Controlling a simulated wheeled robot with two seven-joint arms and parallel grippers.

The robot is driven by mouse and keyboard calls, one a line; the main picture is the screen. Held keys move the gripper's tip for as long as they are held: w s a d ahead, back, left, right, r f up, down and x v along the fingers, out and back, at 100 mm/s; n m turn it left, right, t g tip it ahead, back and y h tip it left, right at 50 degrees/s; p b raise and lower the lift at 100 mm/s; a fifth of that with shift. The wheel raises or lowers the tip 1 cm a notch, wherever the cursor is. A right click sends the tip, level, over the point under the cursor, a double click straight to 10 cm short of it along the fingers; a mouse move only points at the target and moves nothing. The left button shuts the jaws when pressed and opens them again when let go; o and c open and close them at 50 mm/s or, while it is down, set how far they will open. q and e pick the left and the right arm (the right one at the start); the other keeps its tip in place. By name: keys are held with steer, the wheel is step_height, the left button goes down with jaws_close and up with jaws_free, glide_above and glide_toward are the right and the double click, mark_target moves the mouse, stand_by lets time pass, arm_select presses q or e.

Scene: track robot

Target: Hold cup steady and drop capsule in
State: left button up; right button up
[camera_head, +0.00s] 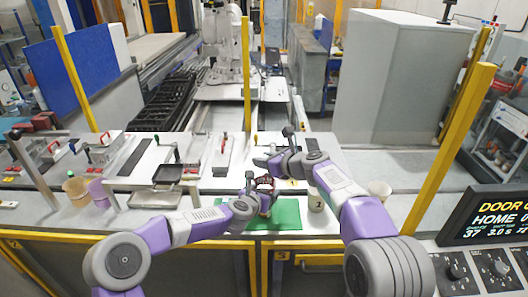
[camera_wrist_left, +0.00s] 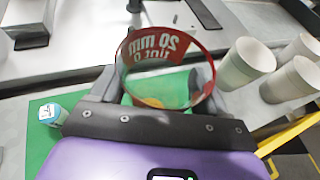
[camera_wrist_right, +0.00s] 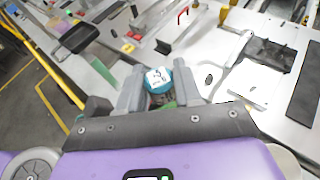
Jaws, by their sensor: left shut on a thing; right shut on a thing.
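A clear cup with a red printed band (camera_wrist_left: 165,45) is between the fingers of my left gripper (camera_wrist_left: 160,85), which is shut on it over the green mat (camera_head: 288,212). The band (camera_head: 264,182) also shows in the head view. My right gripper (camera_wrist_right: 160,88) is shut on a capsule with a teal cap and white label (camera_wrist_right: 158,80). In the head view the right gripper (camera_head: 262,162) is behind and above the cup; its capsule is not clear there. Another teal-capped piece (camera_wrist_left: 52,113) shows over the mat's edge in the left wrist view.
Two cups (camera_head: 75,190) stand at the left. A metal tray (camera_head: 156,198) and clamp fixtures lie left of the mat. The control panel (camera_head: 490,265) is at the right.

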stand_by(0.4)
step_height(320, 180, down, 7)
steer(key=shift+r, duration=0.2)
stand_by(0.6)
stand_by(0.5)
steer(key=o, duration=1.1)
stand_by(1.4)
steer(key=shift+r, duration=3)
